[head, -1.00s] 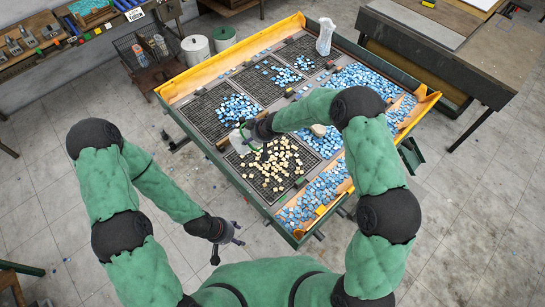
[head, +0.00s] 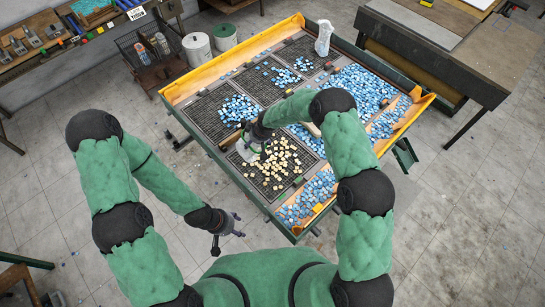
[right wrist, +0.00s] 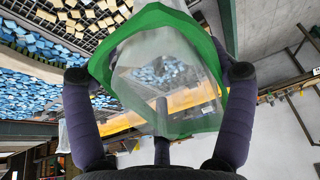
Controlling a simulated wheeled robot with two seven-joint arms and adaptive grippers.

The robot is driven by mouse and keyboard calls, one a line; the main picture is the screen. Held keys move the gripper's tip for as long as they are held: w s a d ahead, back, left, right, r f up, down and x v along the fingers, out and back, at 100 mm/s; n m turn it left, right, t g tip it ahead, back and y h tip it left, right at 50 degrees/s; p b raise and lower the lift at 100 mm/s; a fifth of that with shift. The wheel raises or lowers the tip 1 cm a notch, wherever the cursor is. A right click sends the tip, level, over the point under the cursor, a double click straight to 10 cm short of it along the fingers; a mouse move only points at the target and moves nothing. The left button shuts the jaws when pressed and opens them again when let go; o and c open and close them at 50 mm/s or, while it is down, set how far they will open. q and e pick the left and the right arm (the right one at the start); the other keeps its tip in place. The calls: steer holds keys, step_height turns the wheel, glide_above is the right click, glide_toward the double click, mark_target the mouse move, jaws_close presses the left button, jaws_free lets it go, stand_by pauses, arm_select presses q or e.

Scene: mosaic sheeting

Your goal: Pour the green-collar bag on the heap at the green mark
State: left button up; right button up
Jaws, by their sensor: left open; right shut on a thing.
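My right gripper (head: 255,138) is shut on the clear green-collar bag (head: 246,152), above the near-left part of the tiling table. In the right wrist view the bag's green collar (right wrist: 152,16) lies between my fingers, and blue tiles show through the clear film; I cannot tell whether anything is inside. A heap of cream tiles (head: 278,163) is spread on the near mesh panel, just right of the bag. A small green mark (head: 298,181) seems to show at that panel's near right edge. My left gripper (head: 230,226) is open and empty, over the floor left of the table.
Blue tiles lie heaped on the table's right side (head: 360,85) and on other mesh panels. The orange rim (head: 232,65) borders the table. A workbench (head: 450,60) stands at right; two pails (head: 197,48) stand behind.

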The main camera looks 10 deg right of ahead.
stand_by(0.3)
steer(key=shift+r+p, duration=0.3)
steer(key=shift+r, duration=2.2)
steer(key=shift+f, duration=0.1)
